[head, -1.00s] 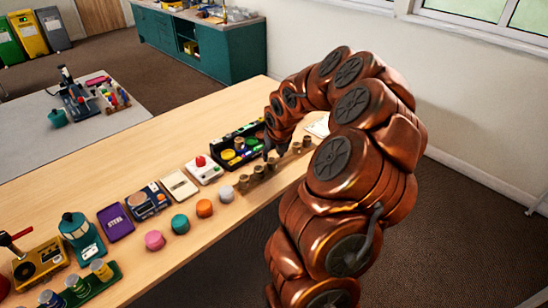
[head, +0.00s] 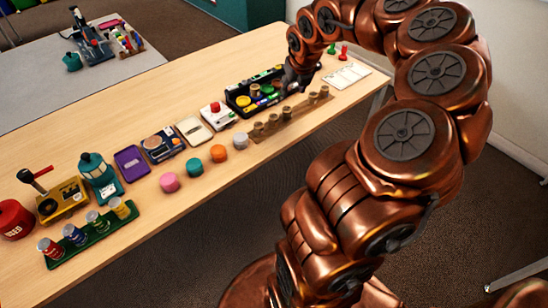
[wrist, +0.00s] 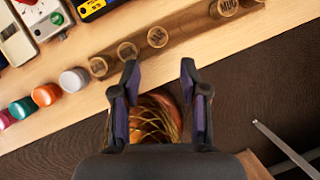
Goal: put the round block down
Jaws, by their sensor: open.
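Several round blocks stand in a row on the wooden table: pink (head: 169,182), teal (head: 194,167), orange (head: 218,153) and pale grey (head: 240,141). Several round wooden blocks (head: 273,121) stand on a brown strip (head: 298,110), with a gap between the third and fourth. Another wooden round piece (head: 255,90) sits in the black tray (head: 238,108). Which one the task means I cannot tell. My gripper (wrist: 159,73) is open, with nothing between its fingers in the wrist view. In the head view it is near the tray's right end, partly hidden by my arm.
A red-topped white box (head: 214,113), a cream case (head: 193,130) and a purple book (head: 131,160) line the table behind the blocks. A white card (head: 347,76) lies at right. A green rack of jars (head: 92,233) stands at front left. The table's front edge is close to the strip.

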